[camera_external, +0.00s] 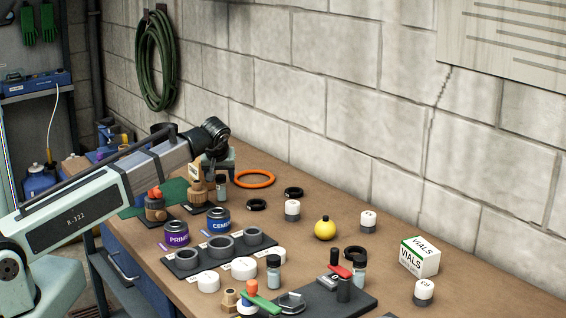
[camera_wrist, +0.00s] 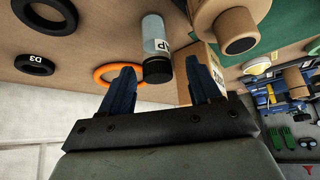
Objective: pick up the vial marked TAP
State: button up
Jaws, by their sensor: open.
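A clear vial with a dark cap and a white label (camera_wrist: 157,36) shows in the wrist view; the visible end of its label reads like "P". The same vial stands upright near the bench's far end in the external view (camera_external: 221,189). My gripper (camera_wrist: 162,67) is open, with one dark finger on each side of the vial's cap in the picture. I cannot tell whether a finger touches it. In the external view my gripper (camera_external: 221,163) is just above this vial. Two more dark-capped vials, one (camera_external: 274,272) and another (camera_external: 359,271), stand nearer the front.
A brass-coloured fitting (camera_external: 198,191) stands close beside the vial, and a cardboard piece (camera_wrist: 206,62) is close to one finger. An orange ring (camera_external: 254,179) lies on the other side. Cement (camera_external: 218,219) and primer (camera_external: 176,233) tins stand in front. A block wall runs behind the bench.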

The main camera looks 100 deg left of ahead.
jog(key=shift+x, duration=1.6)
jog(key=shift+w, duration=0.1)
jog(key=shift+c, duration=0.2)
jog(key=c, duration=1.1)
jog(key=shift+r, duration=0.15)
